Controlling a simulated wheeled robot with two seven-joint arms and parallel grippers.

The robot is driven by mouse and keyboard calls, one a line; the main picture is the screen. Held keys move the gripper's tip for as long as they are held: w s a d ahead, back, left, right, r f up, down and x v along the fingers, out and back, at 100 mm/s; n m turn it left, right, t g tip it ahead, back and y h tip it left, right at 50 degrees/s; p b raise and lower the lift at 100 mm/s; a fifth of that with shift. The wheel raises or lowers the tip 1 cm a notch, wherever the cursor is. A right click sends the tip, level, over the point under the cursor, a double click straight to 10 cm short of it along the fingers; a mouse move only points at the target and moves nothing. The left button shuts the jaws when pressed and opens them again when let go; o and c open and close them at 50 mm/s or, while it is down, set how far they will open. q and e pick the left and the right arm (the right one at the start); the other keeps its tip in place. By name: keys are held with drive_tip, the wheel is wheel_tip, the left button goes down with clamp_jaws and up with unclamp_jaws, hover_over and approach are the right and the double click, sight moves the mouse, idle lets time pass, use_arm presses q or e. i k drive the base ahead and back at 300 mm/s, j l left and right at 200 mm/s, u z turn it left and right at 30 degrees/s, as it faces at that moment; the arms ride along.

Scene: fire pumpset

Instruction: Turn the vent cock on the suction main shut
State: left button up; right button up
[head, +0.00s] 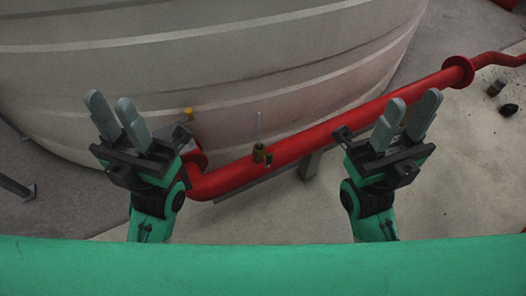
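The red suction main (310,141) runs from a bend at the lower left up to a flange at the upper right. The vent cock (261,154), a small brass body, stands on top of the pipe. Its thin pale lever (259,127) points up in the picture. My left gripper (112,110) is to the left of the vent cock, its two grey fingers apart with nothing between them. My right gripper (409,112) is to the right of the vent cock, fingers apart and empty. Neither gripper touches the pipe or the cock.
A large pale ribbed tank (220,70) stands behind the pipe. A grey support (310,165) holds the pipe. A yellow fitting (188,113) shows at the tank near my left gripper. Small dark objects (508,109) lie on the floor at the right. The air above the pipe is clear.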

sight(268, 157)
drive_tip(key=l+u, duration=0.1)
drive_tip(key=u, duration=0.3)
drive_tip(key=l+u, duration=0.1)
drive_tip(key=u, duration=0.3)
drive_tip(key=i+l+u, duration=0.1)
drive_tip(key=u, duration=0.3)
drive_tip(key=l+u, duration=0.1)
drive_tip(key=u, duration=0.3)
drive_tip(key=l+u, duration=0.25)
drive_tip(key=l, duration=0.2)
drive_tip(key=k+l+u, duration=0.2)
drive_tip(key=l, duration=0.2)
drive_tip(key=k+l+u, duration=0.25)
drive_tip(key=l, duration=0.2)
drive_tip(key=l+u, duration=0.25)
drive_tip(key=l, duration=0.15)
drive_tip(key=k+l+u, duration=0.25)
drive_tip(key=k+l, duration=0.25)
drive_tip(key=l, duration=0.2)
drive_tip(key=k+l, duration=0.3)
drive_tip(key=l, duration=0.15)
